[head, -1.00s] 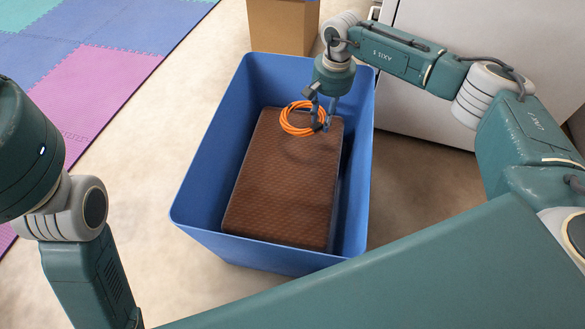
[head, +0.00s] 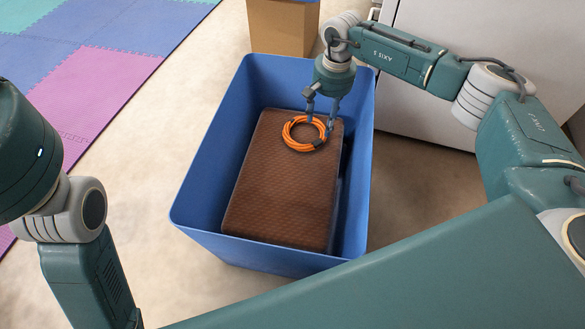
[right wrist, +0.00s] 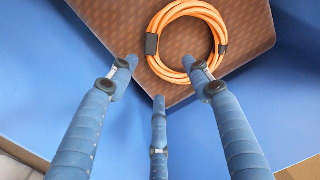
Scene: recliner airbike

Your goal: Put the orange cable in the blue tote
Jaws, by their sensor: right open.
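The orange cable (head: 289,141) is a coiled ring with dark ties. It lies on a brown patterned box (head: 275,200) inside the blue tote (head: 200,196). The coil also shows in the right wrist view (right wrist: 161,28), on the brown surface just beyond the fingers. My right gripper (head: 319,118) is over the tote's far end, by the coil. In the right wrist view its fingers (right wrist: 160,85) are spread apart with nothing held between them. My left arm is at the left edge of the head view; its gripper is out of the picture.
A cardboard box (head: 283,25) stands behind the tote. A white cabinet (head: 440,30) is at the back right. Coloured foam mats (head: 110,65) cover the floor at the upper left. The tote walls rise around the brown box.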

